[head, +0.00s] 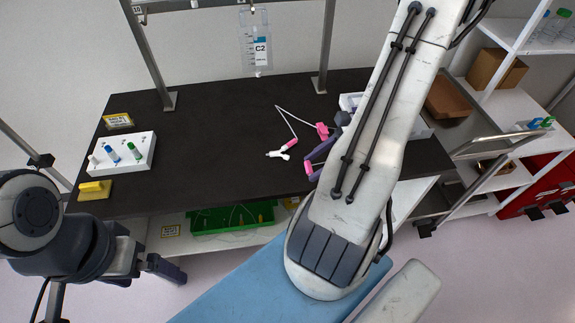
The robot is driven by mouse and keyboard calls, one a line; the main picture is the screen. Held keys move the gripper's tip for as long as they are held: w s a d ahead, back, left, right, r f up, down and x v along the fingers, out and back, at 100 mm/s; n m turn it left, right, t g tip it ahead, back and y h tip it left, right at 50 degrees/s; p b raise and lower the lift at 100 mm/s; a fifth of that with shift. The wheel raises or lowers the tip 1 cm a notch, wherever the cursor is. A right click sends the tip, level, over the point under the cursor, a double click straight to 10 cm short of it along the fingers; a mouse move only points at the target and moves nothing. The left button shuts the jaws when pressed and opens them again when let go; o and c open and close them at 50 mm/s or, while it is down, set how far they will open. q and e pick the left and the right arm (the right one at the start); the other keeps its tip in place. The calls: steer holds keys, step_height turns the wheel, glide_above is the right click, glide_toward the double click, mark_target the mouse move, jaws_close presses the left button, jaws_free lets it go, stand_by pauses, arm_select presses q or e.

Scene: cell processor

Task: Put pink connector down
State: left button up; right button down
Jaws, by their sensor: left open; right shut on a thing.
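A pink connector (322,130) is at the end of a thin white tube, at the fingers of my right gripper (314,151), low over the dark table (215,125). My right gripper is shut on it, though my arm hides part of the grip. Another pink piece (309,170) shows just below the fingers; I cannot tell what it belongs to. The tube bends back to a white branched connector (280,153) with a pink part, lying on the table to the left. My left gripper (168,268) is open and empty, below the table's front edge at the left.
A white rack (128,160) with several capped tubes and a yellow block (94,190) stand at the table's left. A clear bag marked C2 (257,45) hangs at the back. A green tray (205,222) is on the lower shelf. The table's middle is clear.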

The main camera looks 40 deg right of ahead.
glide_above(284, 179)
steer(key=s+d, duration=0.1)
steer(key=d, duration=0.1)
steer(key=f, duration=0.4)
steer(key=shift+s+d+p, duration=0.2)
steer(key=shift+p, duration=0.15)
step_height(284, 179, down, 4)
steer(key=shift+r+p, duration=0.15)
steer(key=shift+p, duration=0.25)
steer(key=shift+f, duration=0.2)
steer(key=shift+f, duration=0.15)
steer(key=shift+c, duration=0.8)
jaws_free()
